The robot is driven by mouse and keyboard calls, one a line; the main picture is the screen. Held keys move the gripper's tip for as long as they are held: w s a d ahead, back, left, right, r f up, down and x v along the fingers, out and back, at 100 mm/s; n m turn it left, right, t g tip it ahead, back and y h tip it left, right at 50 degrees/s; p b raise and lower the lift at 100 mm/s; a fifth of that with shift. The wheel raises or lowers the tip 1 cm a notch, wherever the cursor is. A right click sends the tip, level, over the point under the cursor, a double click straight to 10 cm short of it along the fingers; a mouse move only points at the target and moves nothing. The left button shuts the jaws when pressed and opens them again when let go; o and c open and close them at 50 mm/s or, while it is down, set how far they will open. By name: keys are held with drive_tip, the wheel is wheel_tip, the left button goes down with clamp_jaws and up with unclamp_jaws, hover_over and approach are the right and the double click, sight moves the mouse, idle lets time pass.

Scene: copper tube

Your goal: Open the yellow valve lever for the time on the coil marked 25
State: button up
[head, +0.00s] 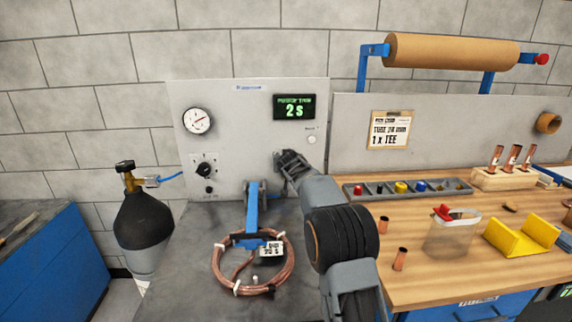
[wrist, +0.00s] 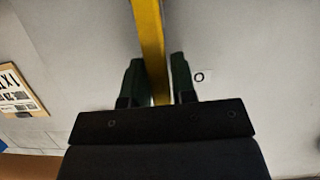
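The yellow valve lever (wrist: 149,35) runs between the two dark fingers of my gripper (wrist: 158,78) in the wrist view. The fingers lie close along both sides of it and appear shut on it. In the head view my gripper (head: 286,158) is against the grey panel (head: 245,130), and I cannot make out the lever there. The copper coil (head: 218,265) lies below the panel by a blue bracket, with a white tag (head: 271,249) whose writing is too small to read surely. The panel's green display (head: 294,107) reads 2 S.
A round gauge (head: 198,121) and a knob (head: 204,169) are on the panel's left. A dark gas cylinder (head: 144,225) stands left of it. The wooden bench (head: 405,285) on the right holds copper pieces, a parts tray (head: 408,188) and a yellow block (head: 520,240).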

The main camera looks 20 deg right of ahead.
drive_tip(key=o, duration=0.3)
drive_tip(key=shift+o, duration=0.2)
drive_tip(key=shift+s, duration=0.15)
drive_tip(key=b+v, duration=0.3)
drive_tip(key=v, duration=1)
drive_tip(key=shift+s+r+b, duration=0.2)
drive_tip(key=shift+b, duration=0.2)
drive_tip(key=shift+a, duration=0.1)
